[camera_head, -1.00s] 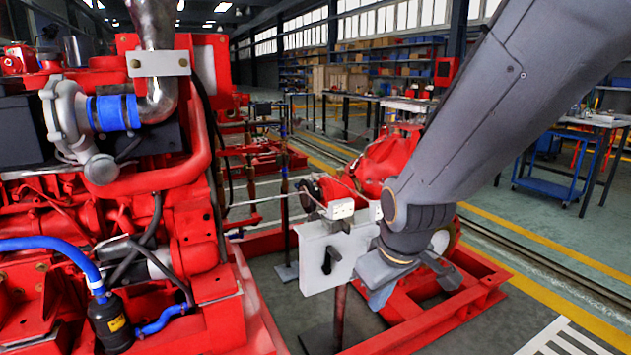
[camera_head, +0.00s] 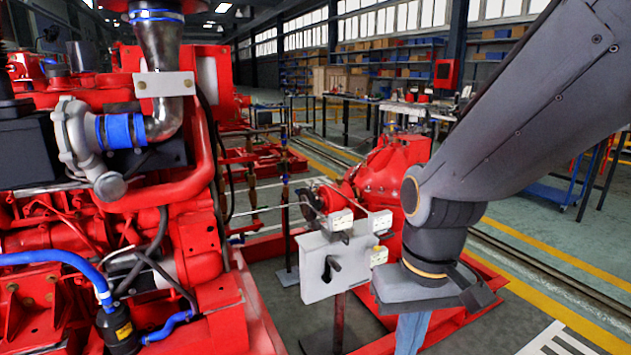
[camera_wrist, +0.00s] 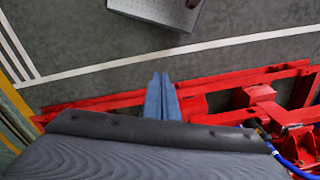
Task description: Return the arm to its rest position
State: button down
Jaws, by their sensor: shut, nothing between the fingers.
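My gripper shows in the head view (camera_head: 410,335) at the lower right, pointing down, with its blue-grey fingers running to the bottom edge. In the wrist view my gripper (camera_wrist: 162,95) has its two fingers side by side, shut and empty. It hangs over the red base frame (camera_wrist: 240,82). The arm comes in from the upper right of the head view. A light grey control box (camera_head: 325,268) with a black handle stands left of my gripper, with a visible gap between them.
The red diesel engine (camera_head: 110,190) fills the left side. A red pump (camera_head: 395,180) sits behind my wrist. A blue cart (camera_head: 550,195) stands at the right. In the wrist view, a grey perforated plate (camera_wrist: 165,10) lies over open floor with white lines.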

jog(key=d+r+m+p, duration=0.1)
jog(key=d+r+p, duration=0.4)
jog(key=p, duration=0.4)
jog(key=shift+s+d+m, duration=0.25)
jog(key=shift+d+m, duration=0.05)
